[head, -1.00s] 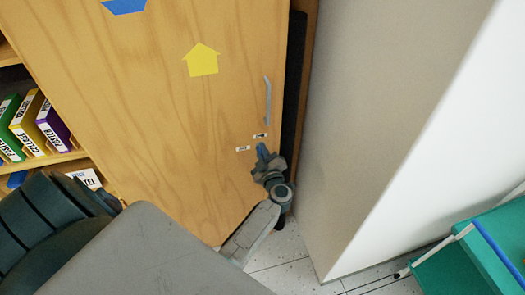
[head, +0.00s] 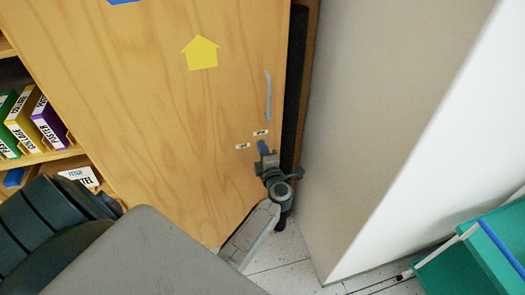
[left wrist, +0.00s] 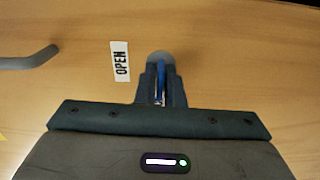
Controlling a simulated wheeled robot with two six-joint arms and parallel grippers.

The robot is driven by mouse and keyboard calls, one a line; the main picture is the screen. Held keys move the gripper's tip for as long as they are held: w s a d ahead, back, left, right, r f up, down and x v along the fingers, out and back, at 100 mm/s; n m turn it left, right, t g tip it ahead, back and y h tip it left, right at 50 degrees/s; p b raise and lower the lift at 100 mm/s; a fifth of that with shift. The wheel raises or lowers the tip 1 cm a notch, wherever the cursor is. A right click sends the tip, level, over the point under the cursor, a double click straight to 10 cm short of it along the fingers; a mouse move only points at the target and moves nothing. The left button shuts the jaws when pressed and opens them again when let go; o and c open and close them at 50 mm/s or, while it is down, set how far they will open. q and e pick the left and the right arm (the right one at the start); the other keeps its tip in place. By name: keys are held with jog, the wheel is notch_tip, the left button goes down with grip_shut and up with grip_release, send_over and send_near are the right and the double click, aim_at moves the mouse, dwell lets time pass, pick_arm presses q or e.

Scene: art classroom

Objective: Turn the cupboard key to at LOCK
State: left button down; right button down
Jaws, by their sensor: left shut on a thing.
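The wooden cupboard door (head: 150,120) carries a grey bar handle (head: 267,95) and two small white labels, one just above the key (head: 261,133) and one to its left (head: 243,146). In the left wrist view the label left of the key reads OPEN (left wrist: 120,62); the other label is not visible there. My left gripper (head: 267,160) is shut on the blue key (left wrist: 160,78) at the round grey lock plate (left wrist: 160,56). The key looks thin and edge-on between the fingers, upright in that picture. My right gripper is not in view.
A grey-white wall (head: 370,120) stands close to the right of the door. Shelves with coloured box files (head: 47,122) are at the left. A teal unit (head: 470,265) is at the lower right. Bare tiled floor (head: 270,255) shows below the door.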

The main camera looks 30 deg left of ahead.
pick_arm(q)
jog(key=shift+n, duration=0.3)
dwell(0.4)
jog(key=c, duration=1.6)
grip_release()
